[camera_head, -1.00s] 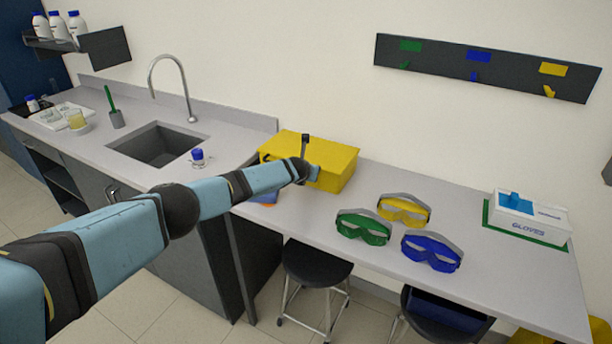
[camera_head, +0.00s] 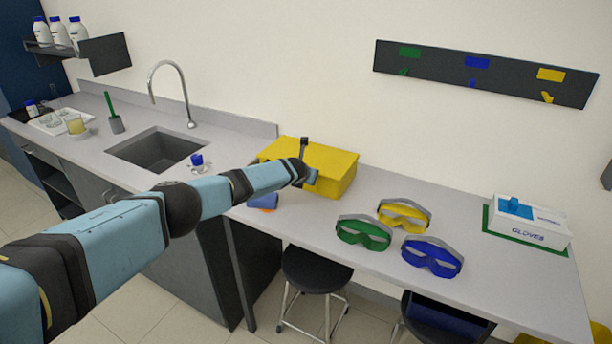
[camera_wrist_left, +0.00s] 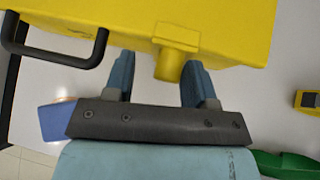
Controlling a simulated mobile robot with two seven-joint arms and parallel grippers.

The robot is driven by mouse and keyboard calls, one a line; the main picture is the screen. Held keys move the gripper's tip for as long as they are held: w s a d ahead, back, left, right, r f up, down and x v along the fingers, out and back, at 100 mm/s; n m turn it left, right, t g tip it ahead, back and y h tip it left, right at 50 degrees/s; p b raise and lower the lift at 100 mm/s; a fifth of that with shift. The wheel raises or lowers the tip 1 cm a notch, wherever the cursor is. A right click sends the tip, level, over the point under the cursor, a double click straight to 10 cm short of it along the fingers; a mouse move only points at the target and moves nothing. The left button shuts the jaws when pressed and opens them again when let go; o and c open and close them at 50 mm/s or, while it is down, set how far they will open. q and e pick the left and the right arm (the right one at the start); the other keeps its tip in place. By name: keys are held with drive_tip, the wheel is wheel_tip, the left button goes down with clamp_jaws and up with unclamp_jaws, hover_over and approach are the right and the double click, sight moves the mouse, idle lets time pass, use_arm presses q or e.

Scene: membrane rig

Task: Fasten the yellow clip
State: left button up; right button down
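The yellow case (camera_head: 335,160) stands on the bench against the wall, and its front fills the top of the left wrist view (camera_wrist_left: 230,25). The yellow clip (camera_wrist_left: 172,55) sticks out from the case's front edge in that view. My left gripper (camera_wrist_left: 158,80) is open. Its two blue fingers stand apart on either side of the clip, with the clip closer to the right finger. I cannot tell whether that finger touches it. In the head view the left gripper (camera_head: 312,177) is at the case's front, and my wrist hides the clip. My right gripper is not in view.
A black handle (camera_wrist_left: 55,45) is on the case, left of the clip in the wrist view. Green goggles (camera_head: 364,233), yellow goggles (camera_head: 404,215) and blue goggles (camera_head: 432,256) lie to the right. A blue-and-orange object (camera_head: 263,202) lies below my wrist. A sink (camera_head: 157,149) is to the left.

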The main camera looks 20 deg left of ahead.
use_arm(q)
drive_tip(key=shift+w+d+r, duration=0.3)
drive_tip(key=shift+d+r, duration=0.3)
drive_tip(key=shift+s+d+r, duration=0.1)
drive_tip(key=a+f+p+v, duration=0.1)
drive_tip(key=v, duration=1.2)
drive_tip(key=shift+s+p, duration=0.4)
drive_tip(key=shift+s, duration=0.05)
drive_tip(key=shift+r, duration=0.1)
